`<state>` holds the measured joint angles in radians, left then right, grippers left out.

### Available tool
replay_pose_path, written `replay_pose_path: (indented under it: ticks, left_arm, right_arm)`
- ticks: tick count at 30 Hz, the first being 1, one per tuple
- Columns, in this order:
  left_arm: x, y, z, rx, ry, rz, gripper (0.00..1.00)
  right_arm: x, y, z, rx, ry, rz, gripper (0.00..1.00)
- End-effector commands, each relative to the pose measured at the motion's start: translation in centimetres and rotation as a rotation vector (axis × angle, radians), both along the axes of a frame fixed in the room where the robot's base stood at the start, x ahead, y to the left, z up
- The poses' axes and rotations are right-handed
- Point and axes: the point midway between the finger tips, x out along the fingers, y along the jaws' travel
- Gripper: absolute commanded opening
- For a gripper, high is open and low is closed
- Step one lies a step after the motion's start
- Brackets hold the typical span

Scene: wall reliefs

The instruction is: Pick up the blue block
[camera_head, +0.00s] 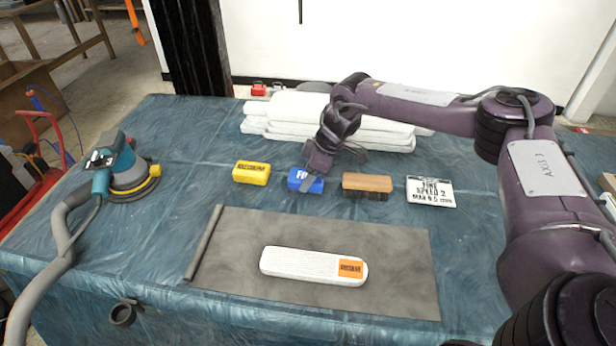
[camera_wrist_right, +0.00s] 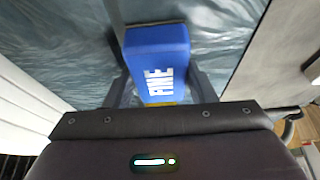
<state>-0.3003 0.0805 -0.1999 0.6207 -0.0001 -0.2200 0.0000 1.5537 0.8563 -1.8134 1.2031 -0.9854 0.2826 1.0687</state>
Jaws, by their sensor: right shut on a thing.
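The blue block (camera_head: 296,183) sits in the middle of the row on the table, with white lettering on its top. My right gripper (camera_head: 312,181) reaches down onto it from above and behind. In the right wrist view the blue block (camera_wrist_right: 157,55) shows the word FINE and lies between the two fingers (camera_wrist_right: 157,88). The fingers are shut on its sides. The block appears at table level; I cannot tell whether it touches the cloth. My left gripper does not show.
A yellow block (camera_head: 251,173) stands to the left, a wooden brush (camera_head: 367,183) and a white label card (camera_head: 431,192) to the right. A grey mat (camera_head: 400,265) with a white sanding block (camera_head: 300,263) lies in front. White slabs (camera_head: 285,127) are stacked behind. A sander (camera_head: 127,172) stands far left.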

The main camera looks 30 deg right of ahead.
Motion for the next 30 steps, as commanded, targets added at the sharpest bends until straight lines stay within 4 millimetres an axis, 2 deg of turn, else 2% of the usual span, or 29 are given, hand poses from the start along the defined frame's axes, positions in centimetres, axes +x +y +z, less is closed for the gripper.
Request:
replay_pose_path:
  ticks: [5, 8, 21, 26, 27, 30]
  left_arm:
    - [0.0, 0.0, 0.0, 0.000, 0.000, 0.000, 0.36]
    - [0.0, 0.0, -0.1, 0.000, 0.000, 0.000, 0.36]
    - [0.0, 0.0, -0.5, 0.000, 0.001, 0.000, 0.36]
    - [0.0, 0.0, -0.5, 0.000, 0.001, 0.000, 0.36]
    - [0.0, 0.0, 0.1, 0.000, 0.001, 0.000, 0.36]
    - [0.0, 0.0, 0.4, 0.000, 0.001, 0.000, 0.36]
  right_arm:
    - [0.1, 0.0, 1.8, 0.002, -0.004, 0.001, 0.27]
    - [0.1, 0.0, 3.5, 0.002, -0.006, 0.000, 0.27]
    - [0.1, 0.1, 14.5, 0.002, -0.006, 0.002, 0.27]
    - [0.1, 0.0, 17.3, 0.001, -0.004, 0.000, 0.27]
    - [0.1, 0.0, 18.2, -0.001, -0.004, 0.001, 0.27]
    - [0.1, 0.0, 19.1, -0.001, -0.003, 0.001, 0.27]
